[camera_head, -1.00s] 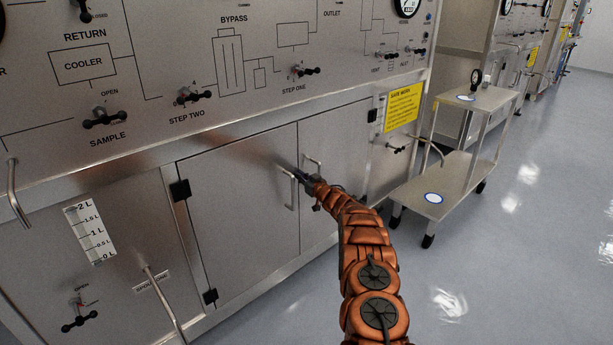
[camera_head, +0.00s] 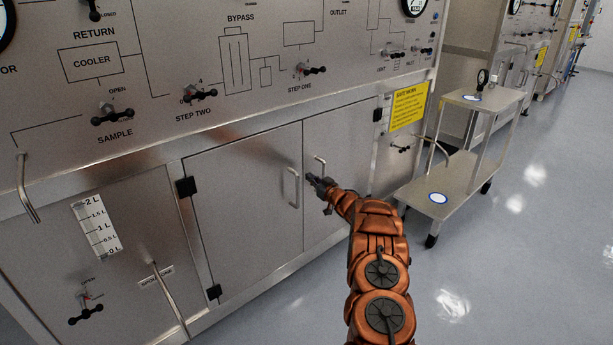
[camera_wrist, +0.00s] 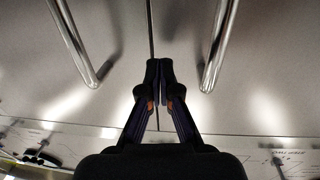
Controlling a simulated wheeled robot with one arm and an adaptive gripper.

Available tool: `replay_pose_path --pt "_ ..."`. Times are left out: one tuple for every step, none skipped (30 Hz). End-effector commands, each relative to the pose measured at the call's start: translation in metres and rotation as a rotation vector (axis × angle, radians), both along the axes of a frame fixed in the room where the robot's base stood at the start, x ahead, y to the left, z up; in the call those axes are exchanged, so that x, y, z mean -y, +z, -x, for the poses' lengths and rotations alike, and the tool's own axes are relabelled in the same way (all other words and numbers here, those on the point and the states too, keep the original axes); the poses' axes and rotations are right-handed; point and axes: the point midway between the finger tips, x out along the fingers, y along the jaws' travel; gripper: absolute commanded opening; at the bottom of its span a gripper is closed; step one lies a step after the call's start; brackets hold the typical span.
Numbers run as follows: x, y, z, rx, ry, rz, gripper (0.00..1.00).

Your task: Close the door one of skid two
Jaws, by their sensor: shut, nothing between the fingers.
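A steel cabinet below the panel has a left door (camera_head: 240,215) and a right door (camera_head: 345,160), which look flush, with a thin seam between them. The left door has a vertical bar handle (camera_head: 292,188), and the right door has a similar handle (camera_head: 320,167), partly hidden by my gripper. My gripper (camera_head: 313,180) is shut and empty in front of the doors, close to the seam. In the wrist view, its closed fingertips (camera_wrist: 160,70) lie over the seam, between the left bar (camera_wrist: 75,45) and the right bar (camera_wrist: 218,45). I cannot tell if they touch the doors.
Above the doors are valve knobs, including step two (camera_head: 199,95) and step one (camera_head: 310,70). A bent pipe (camera_head: 25,190) and a slanted rod (camera_head: 168,295) stick out at left. A two-shelf cart (camera_head: 455,185) stands at right. The floor (camera_head: 530,250) beyond it is clear.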

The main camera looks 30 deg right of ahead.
Motion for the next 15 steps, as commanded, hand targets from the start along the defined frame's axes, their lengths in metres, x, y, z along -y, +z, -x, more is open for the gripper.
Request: replay_pose_path --pt "0.003 -0.001 0.007 -0.002 -0.004 -0.004 0.00" --pt "0.004 -0.001 0.010 -0.002 -0.005 -0.003 0.00" --pt "0.006 -0.001 0.015 0.000 -0.006 -0.003 0.00" --pt "0.006 -0.002 0.018 0.000 -0.006 -0.004 0.00" --pt "0.007 -0.003 0.022 -0.001 -0.007 -0.005 0.00" --pt "0.008 -0.004 0.027 -0.003 -0.007 -0.005 0.00" --pt "0.008 -0.004 0.031 -0.004 -0.006 -0.005 0.00" --pt "0.009 -0.003 0.034 -0.003 -0.006 -0.005 0.00" --pt "0.009 -0.002 0.038 -0.003 -0.007 -0.003 0.00" --pt "0.009 -0.002 0.042 -0.002 -0.007 -0.003 0.00" --pt "0.011 -0.002 0.046 -0.003 -0.007 -0.004 0.00" --pt "0.011 -0.003 0.052 -0.004 -0.007 -0.005 0.00" --pt "0.012 -0.004 0.056 -0.004 -0.007 -0.005 0.00" --pt "0.012 -0.003 0.059 -0.003 -0.006 -0.005 0.00" --pt "0.012 -0.003 0.063 -0.002 -0.005 -0.005 0.00"
